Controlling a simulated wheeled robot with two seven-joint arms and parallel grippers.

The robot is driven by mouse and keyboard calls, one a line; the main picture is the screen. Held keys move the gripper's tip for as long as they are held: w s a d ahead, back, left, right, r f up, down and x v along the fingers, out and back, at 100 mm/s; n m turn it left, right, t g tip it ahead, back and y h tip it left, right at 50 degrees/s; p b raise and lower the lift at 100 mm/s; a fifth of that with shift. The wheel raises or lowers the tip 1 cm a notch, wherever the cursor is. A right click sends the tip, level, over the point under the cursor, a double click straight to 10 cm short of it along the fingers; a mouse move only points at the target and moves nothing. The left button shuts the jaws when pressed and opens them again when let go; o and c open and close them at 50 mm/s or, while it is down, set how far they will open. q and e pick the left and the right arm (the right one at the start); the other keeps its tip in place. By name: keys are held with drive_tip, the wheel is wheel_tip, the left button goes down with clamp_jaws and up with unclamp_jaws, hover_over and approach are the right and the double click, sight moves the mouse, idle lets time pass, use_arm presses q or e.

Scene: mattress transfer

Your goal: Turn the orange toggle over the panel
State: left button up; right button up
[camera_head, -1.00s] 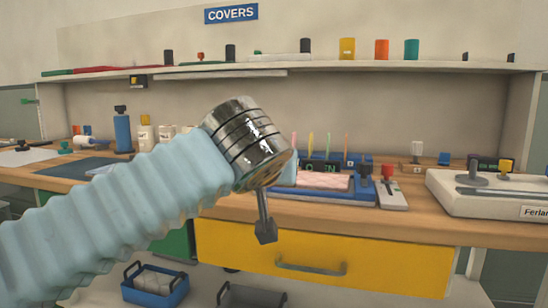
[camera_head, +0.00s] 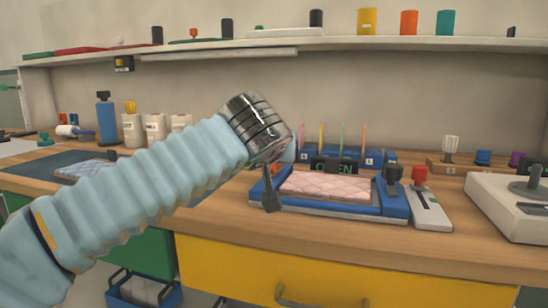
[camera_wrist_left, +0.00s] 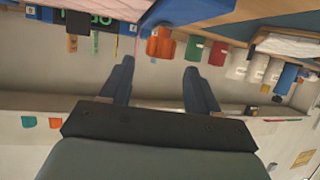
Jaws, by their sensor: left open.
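An orange toggle-like piece (camera_wrist_left: 160,43) shows in the left wrist view, just beyond and between my fingertips, apart from them. In the head view my left gripper (camera_head: 271,190) mostly hides that spot, at the left end of a blue tray (camera_head: 345,212) bearing a pink quilted mattress (camera_head: 325,186). A black display with green letters reading OPEN (camera_head: 333,166) stands behind the mattress. In the wrist view my left gripper (camera_wrist_left: 158,68) is open, its two blue fingers apart with nothing between them. My right gripper is not in view.
A white unit with a red knob (camera_head: 420,174) and a pale machine (camera_head: 505,205) stand right of the tray. Colored sticks (camera_head: 342,137) rise behind the display. White bottles (camera_head: 155,128) stand left at the back. A shelf (camera_head: 290,43) runs above; a yellow drawer (camera_head: 240,275) is below.

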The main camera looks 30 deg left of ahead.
use_arm(q)
drive_tip(key=x, duration=0.6)
drive_tip(key=shift+w+a, duration=0.1)
drive_tip(key=c, duration=1)
drive_tip(key=shift+o, duration=0.2)
